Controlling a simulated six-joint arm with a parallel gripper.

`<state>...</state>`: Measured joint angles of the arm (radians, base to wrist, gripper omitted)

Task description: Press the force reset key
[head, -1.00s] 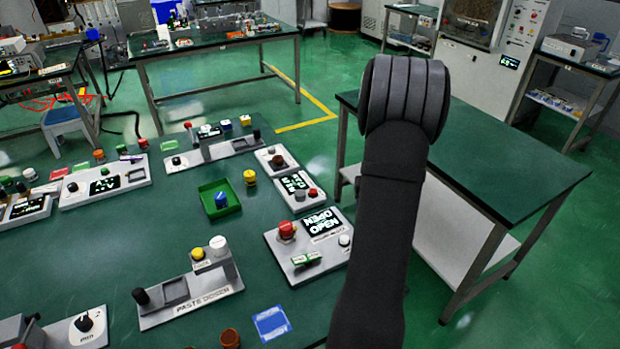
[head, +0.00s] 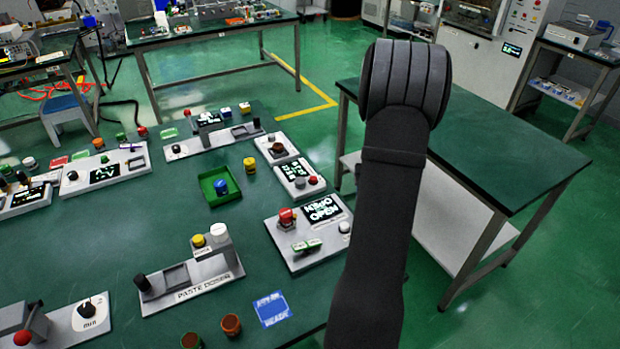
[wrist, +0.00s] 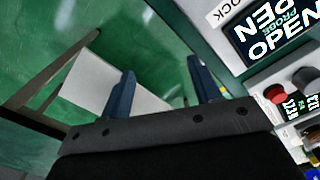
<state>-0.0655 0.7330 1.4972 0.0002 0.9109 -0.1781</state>
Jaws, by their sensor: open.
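No label reading force reset is legible, so I cannot tell which key it is. A small box with a lit number display (head: 295,168) has a grey button (head: 299,183) and a red button (head: 313,180) at its front. In the wrist view, a red button (wrist: 275,93) and a dark knob (wrist: 305,77) show at the right, near lit digits. My gripper (wrist: 161,82) is open and empty, its two blue fingers apart over the floor and side table, left of these controls. It touches nothing visible. The head view shows my arm but not the gripper.
A panel with an OPEN screen (head: 323,210) and red knob (head: 286,216) stands beside my arm. A green tray (head: 207,201) holds a blue piece. A paste doser (head: 190,287) is nearer. A side table (head: 480,150) at right has a clear top.

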